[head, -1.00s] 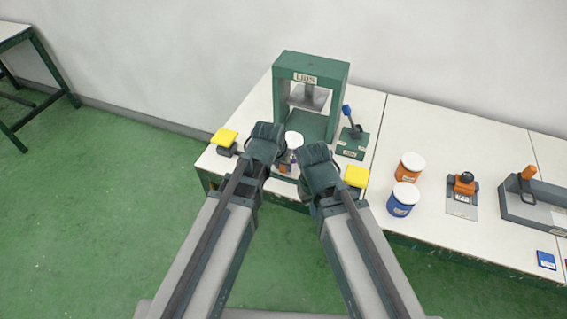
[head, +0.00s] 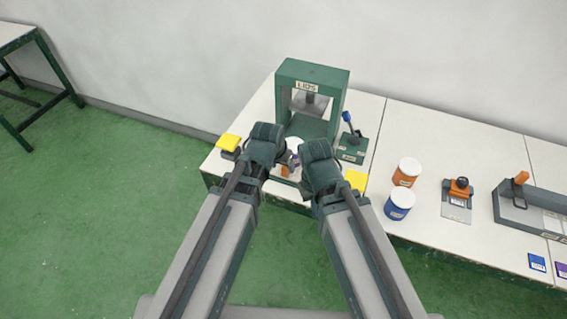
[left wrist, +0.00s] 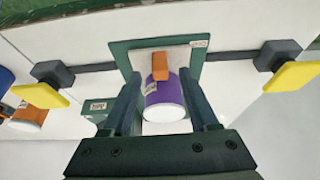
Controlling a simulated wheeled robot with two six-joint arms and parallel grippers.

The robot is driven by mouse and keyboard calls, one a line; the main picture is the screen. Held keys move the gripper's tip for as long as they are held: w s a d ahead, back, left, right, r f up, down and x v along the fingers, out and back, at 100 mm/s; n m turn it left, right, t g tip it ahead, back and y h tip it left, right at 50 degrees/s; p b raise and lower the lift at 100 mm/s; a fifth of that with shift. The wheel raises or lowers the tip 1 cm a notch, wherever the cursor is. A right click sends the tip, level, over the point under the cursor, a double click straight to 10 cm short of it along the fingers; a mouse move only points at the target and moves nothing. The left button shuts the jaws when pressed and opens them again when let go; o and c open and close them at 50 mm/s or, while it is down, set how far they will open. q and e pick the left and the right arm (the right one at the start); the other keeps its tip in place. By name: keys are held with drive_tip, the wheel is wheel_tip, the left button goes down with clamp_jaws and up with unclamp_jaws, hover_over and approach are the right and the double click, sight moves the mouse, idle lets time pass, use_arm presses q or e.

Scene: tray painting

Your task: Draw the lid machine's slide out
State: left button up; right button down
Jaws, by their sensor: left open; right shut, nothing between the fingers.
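The lid machine (head: 312,75) is a green frame labelled LIDS at the back of the table. Its slide (left wrist: 122,55), a green-edged plate with a pale top, shows in the left wrist view. An orange handle (left wrist: 160,66) stands on it, and a purple can with a white top (left wrist: 166,100) is close by the handle. My left gripper (left wrist: 160,84) is open, its fingers on either side of the can and handle; contact is not clear. My right gripper (head: 312,168) is shut and empty, to the right of the can in the head view. My arms partly hide the slide.
Yellow pads (head: 229,142) (head: 356,180) flank the machine's front. A blue-knobbed lever on a green base (head: 352,146) stands to its right. Orange (head: 406,172) and blue (head: 399,205) cans stand farther right, before a stamp (head: 460,188) and a grey fixture (head: 530,207).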

use_arm(q)
drive_tip(key=p+v, duration=0.7)
drive_tip(key=v, duration=0.2)
use_arm(e)
wheel_tip(320, 180, up, 9)
drive_tip(key=shift+s+f, duration=0.2)
drive_tip(key=shift+s, duration=0.25)
use_arm(q)
drive_tip(key=shift+s+r, duration=0.1)
drive_tip(key=shift+s, duration=0.05)
use_arm(e)
drive_tip(key=shift+a, duration=0.1)
